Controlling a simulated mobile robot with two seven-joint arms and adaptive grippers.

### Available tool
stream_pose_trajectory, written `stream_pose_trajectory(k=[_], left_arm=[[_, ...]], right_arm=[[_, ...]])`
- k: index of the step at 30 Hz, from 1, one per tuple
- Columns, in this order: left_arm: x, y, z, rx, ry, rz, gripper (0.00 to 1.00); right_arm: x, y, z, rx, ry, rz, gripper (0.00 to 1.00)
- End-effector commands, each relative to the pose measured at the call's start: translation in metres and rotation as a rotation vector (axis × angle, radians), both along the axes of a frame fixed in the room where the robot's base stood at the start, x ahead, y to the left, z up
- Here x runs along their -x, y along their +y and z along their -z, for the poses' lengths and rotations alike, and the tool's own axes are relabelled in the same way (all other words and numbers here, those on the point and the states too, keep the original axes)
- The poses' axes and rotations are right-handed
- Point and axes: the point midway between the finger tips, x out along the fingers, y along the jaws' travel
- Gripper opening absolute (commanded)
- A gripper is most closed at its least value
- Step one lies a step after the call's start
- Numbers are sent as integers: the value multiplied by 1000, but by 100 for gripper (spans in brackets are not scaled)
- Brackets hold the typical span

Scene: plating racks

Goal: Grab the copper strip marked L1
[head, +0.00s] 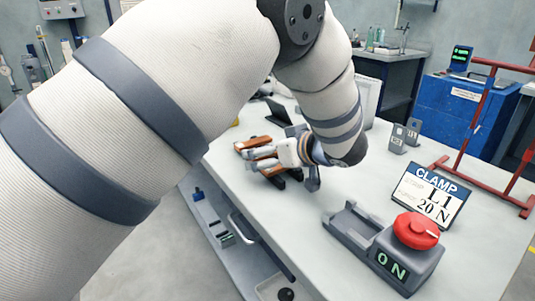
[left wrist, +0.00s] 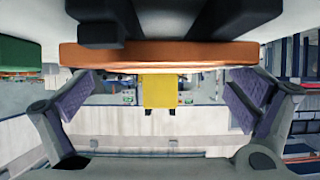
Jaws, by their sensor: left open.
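I cannot read a mark on either. A sign (head: 432,196) reads "CLAMP L1 20 N". My right gripper is not visible.
A clamp unit with a red knob (head: 416,230) and an "ON" display stands at the front right of the white table (head: 330,270). A yellow block (left wrist: 158,91) shows in the left wrist view.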

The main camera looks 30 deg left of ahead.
Motion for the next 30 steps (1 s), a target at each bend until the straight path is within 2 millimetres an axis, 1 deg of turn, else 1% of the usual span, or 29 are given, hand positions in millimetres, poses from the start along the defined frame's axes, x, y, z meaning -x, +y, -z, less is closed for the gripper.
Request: stream_pose_trajectory(k=[2, 3, 5, 6, 8, 9, 10, 11, 17, 19, 20, 24, 27, 30], left_arm=[[0, 0, -1, 0, -2, 0, 100], [0, 0, -1, 0, -2, 0, 98], [0, 0, -1, 0, -2, 0, 84], [0, 0, -1, 0, -2, 0, 75], [0, 0, -1, 0, -2, 0, 61], [0, 0, -1, -1, -1, 0, 52], [0, 0, -1, -1, -1, 0, 46], [0, 0, -1, -1, -1, 0, 44], [0, 0, -3, -1, -2, -1, 44], [0, 0, -10, -1, -6, -2, 44], [0, 0, -15, 0, -7, -1, 44], [0, 0, -54, 2, -13, -1, 44], [0, 0, -78, 1, -11, -1, 44], [0, 0, -94, 1, -7, 2, 44]], right_arm=[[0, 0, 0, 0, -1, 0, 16], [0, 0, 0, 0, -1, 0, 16], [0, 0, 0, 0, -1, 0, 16], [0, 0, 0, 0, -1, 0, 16], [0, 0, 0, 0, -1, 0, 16], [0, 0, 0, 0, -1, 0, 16], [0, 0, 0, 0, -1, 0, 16], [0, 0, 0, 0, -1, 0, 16], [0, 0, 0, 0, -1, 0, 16], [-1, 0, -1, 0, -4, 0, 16], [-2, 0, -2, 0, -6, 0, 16], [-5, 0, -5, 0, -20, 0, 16], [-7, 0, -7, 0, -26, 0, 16], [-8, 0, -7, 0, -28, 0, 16]])
